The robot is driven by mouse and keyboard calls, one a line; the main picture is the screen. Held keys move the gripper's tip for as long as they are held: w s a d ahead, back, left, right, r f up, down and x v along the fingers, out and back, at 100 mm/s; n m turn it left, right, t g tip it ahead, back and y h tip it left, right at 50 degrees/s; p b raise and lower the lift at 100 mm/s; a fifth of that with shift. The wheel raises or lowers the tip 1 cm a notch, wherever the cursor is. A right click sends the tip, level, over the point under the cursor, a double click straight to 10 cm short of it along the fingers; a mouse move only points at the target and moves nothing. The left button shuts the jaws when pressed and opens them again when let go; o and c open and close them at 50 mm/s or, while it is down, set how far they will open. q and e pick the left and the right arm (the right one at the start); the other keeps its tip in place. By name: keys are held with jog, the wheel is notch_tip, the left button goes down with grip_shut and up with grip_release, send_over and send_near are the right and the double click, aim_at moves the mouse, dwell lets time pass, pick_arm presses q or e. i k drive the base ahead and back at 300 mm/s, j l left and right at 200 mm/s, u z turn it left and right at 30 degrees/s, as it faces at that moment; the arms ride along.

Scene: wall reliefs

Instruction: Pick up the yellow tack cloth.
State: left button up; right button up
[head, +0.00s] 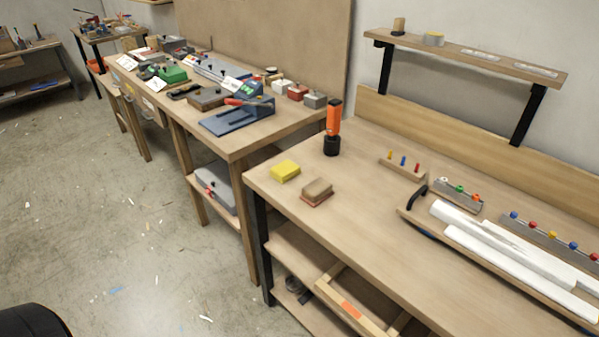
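The yellow tack cloth (285,171) looks like a small folded yellow block. It lies flat near the left corner of the nearer workbench (350,225), fully in sight. A brown and reddish block (317,191) lies just to its right and nearer to me, apart from it. Neither of my grippers shows in the head view.
An orange and black tool (332,130) stands upright behind the cloth. A tray with white relief pieces (500,245) and small racks of coloured knobs (550,235) fill the bench's right side. Another bench (235,140) with tools adjoins at left. The floor (120,230) at left is mostly open.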

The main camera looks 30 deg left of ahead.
aim_at(282, 172)
jog(key=j+z, duration=0.25)
jog(key=j, duration=0.3)
jog(key=j+z, duration=0.2)
jog(key=j, duration=0.4)
jog(key=k+j+z, duration=0.25)
jog(key=j, duration=0.25)
jog(key=i+j, duration=0.05)
jog(key=i, duration=0.05)
